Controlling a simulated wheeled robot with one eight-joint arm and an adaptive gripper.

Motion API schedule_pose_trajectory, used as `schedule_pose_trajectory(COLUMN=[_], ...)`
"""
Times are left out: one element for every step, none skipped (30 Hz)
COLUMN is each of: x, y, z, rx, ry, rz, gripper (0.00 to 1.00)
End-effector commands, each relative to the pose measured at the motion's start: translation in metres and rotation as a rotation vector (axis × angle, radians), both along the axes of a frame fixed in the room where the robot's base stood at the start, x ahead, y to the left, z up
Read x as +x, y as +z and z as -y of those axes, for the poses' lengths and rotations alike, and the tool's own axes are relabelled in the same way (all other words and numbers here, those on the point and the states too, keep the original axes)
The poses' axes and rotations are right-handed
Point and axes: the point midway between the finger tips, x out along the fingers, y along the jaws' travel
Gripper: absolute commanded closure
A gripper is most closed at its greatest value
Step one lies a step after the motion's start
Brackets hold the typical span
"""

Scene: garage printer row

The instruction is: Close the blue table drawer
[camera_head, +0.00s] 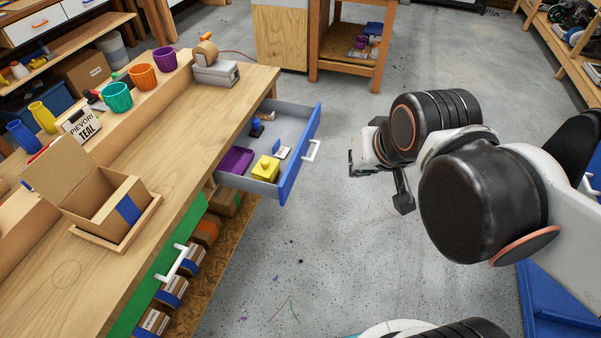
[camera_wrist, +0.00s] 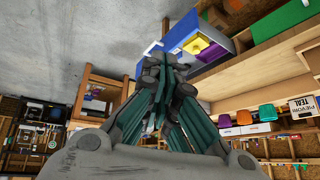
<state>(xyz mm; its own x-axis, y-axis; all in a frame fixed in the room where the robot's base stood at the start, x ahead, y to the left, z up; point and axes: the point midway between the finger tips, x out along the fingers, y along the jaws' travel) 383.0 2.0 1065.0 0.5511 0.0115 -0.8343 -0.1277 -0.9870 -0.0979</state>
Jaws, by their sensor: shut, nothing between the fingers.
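The blue-fronted drawer (camera_head: 298,160) is pulled out from the right end of the wooden workbench (camera_head: 172,150). Its white handle (camera_head: 311,151) faces the open floor. Inside lie a yellow block (camera_head: 265,169), a purple tray (camera_head: 236,160) and small blue items. The drawer also shows in the wrist view (camera_wrist: 185,30), beyond my fingers. My gripper (camera_wrist: 163,72) is shut and empty there. In the head view my arm's end (camera_head: 370,155) hangs to the right of the drawer handle, apart from it. My fingertips are hard to make out there.
A green drawer front (camera_head: 130,316) with a white handle (camera_head: 178,262) is below the bench's near part. An open cardboard box (camera_head: 102,195), colored cups (camera_head: 117,96) and a grey device (camera_head: 214,68) stand on the bench. Grey floor between drawer and arm is clear.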

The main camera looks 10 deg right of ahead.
Motion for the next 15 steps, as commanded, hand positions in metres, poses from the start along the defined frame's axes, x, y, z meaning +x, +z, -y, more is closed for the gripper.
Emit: schedule_pose_trajectory(x=[0.011, 0.016, 0.023, 0.029, 0.034, 0.041, 0.047, 0.052, 0.06, 0.065, 0.07, 0.078, 0.083, 0.088, 0.095], y=[0.001, 0.0, -0.002, -0.003, -0.005, -0.007, -0.01, -0.012, -0.015, -0.018, -0.021, -0.026, -0.029, -0.033, -0.039], z=[0.0, -0.001, -0.001, -0.002, -0.002, -0.003, -0.003, -0.003, -0.004, -0.004, -0.004, -0.005, -0.005, -0.006, -0.006], rx=[0.037, 0.063, 0.097, 0.123, 0.148, 0.182, 0.205, 0.228, 0.258, 0.281, 0.304, 0.334, 0.356, 0.377, 0.404], ry=[-0.051, -0.085, -0.132, -0.168, -0.204, -0.253, -0.289, -0.324, -0.373, -0.409, -0.447, -0.495, -0.533, -0.571, -0.621], rz=[-0.015, -0.027, -0.041, -0.052, -0.064, -0.08, -0.09, -0.103, -0.117, -0.129, -0.142, -0.157, -0.169, -0.181, -0.196], gripper=[1.0, 1.0, 1.0, 1.0, 1.0, 1.0, 1.0, 1.0, 1.0, 1.0, 1.0, 1.0, 1.0, 1.0, 1.0])
